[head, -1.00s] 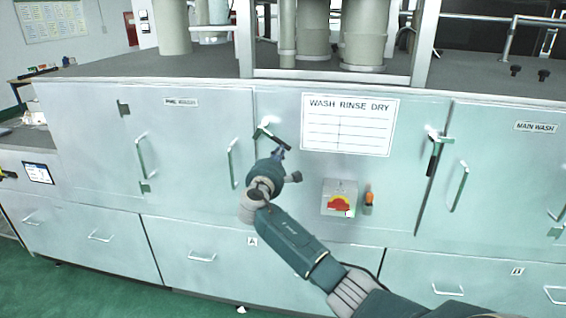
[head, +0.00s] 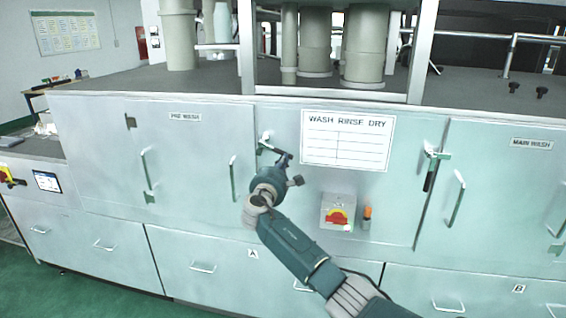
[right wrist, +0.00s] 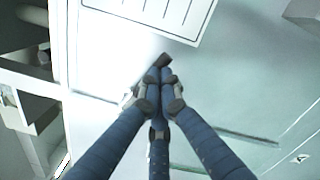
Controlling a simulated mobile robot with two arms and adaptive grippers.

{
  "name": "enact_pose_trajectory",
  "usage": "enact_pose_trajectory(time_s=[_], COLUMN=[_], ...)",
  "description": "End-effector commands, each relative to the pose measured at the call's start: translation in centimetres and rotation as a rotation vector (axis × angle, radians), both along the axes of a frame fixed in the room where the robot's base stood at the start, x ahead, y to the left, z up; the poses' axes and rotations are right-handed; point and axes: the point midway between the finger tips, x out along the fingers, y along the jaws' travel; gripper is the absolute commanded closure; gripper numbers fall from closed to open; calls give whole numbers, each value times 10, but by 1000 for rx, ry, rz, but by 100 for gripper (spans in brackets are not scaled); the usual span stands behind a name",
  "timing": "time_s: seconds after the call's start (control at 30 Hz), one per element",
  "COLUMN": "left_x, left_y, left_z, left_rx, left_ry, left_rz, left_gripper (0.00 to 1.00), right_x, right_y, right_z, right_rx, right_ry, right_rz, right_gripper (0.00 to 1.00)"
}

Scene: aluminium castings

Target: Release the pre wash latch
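The pre wash latch (head: 268,146) is at the right edge of the door labelled PRE WASH (head: 184,117), left of the WASH RINSE DRY board. Its lever slants to the right and slightly down. My right gripper (head: 284,160) is at the lever's dark outer end, reaching up from below. In the right wrist view its blue fingers (right wrist: 158,76) come together, and a dark end piece (right wrist: 178,63) sticks out beyond the tips. They look shut on the lever, though the fingers hide most of the contact. My left gripper is not in view.
The WASH RINSE DRY board (head: 347,140) is close to the right of the gripper. A door handle (head: 233,178) stands to its left. A red-and-yellow switch box (head: 338,213) is below right. The main wash latch (head: 431,170) hangs down further right.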

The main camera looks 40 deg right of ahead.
Motion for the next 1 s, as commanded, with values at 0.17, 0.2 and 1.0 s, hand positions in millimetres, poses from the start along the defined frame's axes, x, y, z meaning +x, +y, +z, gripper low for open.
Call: enact_pose_trajectory(time_s=[0.17, 0.2, 1.0], left_x=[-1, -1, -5], left_y=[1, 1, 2], left_z=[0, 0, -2], left_rx=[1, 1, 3], left_ry=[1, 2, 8], left_rz=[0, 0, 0], left_gripper=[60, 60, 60], right_x=[0, 0, 0], right_y=[-3, -3, -4], right_z=[4, 4, 2], right_rx=[-3, -3, -3], right_ry=[-6, -6, -6], right_rz=[-3, -3, -3], right_gripper=[100, 100, 100])
